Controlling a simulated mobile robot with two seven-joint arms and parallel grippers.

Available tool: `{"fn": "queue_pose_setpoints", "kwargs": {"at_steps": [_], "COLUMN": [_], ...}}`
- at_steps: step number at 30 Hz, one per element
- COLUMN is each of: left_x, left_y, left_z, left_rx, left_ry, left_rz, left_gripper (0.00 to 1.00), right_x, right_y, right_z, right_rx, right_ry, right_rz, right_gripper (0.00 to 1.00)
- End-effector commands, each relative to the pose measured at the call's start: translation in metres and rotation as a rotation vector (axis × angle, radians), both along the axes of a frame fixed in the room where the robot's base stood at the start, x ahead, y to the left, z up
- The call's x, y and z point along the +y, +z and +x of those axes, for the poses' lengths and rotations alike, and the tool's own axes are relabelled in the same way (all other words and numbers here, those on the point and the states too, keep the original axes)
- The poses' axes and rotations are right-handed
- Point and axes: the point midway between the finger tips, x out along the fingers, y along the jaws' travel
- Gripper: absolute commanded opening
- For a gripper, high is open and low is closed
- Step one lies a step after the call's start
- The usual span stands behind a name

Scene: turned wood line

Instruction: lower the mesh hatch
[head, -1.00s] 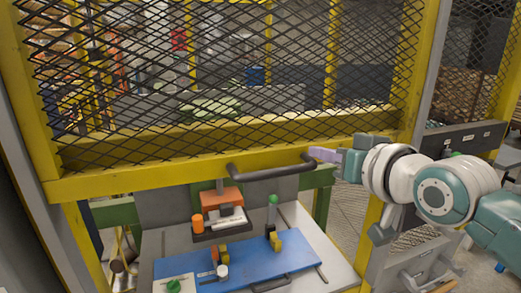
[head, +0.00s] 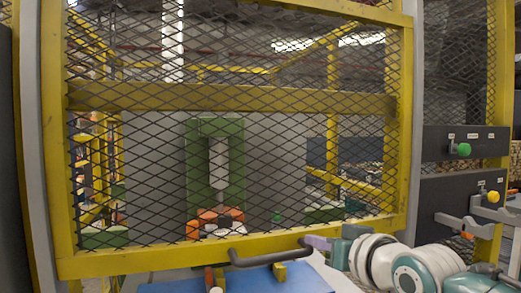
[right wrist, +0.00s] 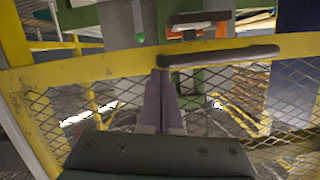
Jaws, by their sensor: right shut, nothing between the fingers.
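The mesh hatch is a yellow frame filled with dark diamond mesh (head: 270,150). It hangs upright, and its bottom bar (head: 150,261) crosses the lower part of the head view. A dark bar handle (head: 268,257) sticks out from that bottom bar. My right gripper (head: 316,242) is shut and empty, its purple fingertips at the handle's right end. In the right wrist view the shut fingers (right wrist: 160,78) meet or nearly meet one end of the handle (right wrist: 220,56); I cannot tell if they touch. My left gripper is out of view.
Behind and below the hatch are a green press (head: 230,160), orange blocks (head: 192,230) and a blue plate (head: 300,281). At right, dark panels carry a green knob (head: 464,150) and a yellow knob (head: 493,197). A grey post (head: 32,150) stands at left.

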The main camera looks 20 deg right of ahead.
Motion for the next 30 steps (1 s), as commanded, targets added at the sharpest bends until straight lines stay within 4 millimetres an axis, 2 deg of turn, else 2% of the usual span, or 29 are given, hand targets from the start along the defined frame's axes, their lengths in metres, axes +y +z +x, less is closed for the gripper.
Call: {"fn": "queue_pose_setpoints", "kwargs": {"at_steps": [1,9,15,22,30], "left_x": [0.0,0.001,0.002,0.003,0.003], "left_y": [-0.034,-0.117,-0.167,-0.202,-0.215], "left_z": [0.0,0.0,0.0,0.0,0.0], "left_rx": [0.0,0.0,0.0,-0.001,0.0], "left_ry": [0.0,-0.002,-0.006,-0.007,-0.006], "left_rz": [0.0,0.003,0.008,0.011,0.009], "left_gripper": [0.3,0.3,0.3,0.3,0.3], "right_x": [0.0,0.0,0.0,0.0,0.0], "right_y": [-0.039,-0.134,-0.189,-0.229,-0.243], "right_z": [-0.001,-0.001,-0.001,0.0,0.0], "right_rx": [0.007,0.006,0.005,0.003,0.0], "right_ry": [0.0,0.0,0.001,0.001,0.001], "right_rz": [0.0,0.0,0.0,0.0,0.0], "right_gripper": [0.0,0.0,0.0,0.0,0.0]}}
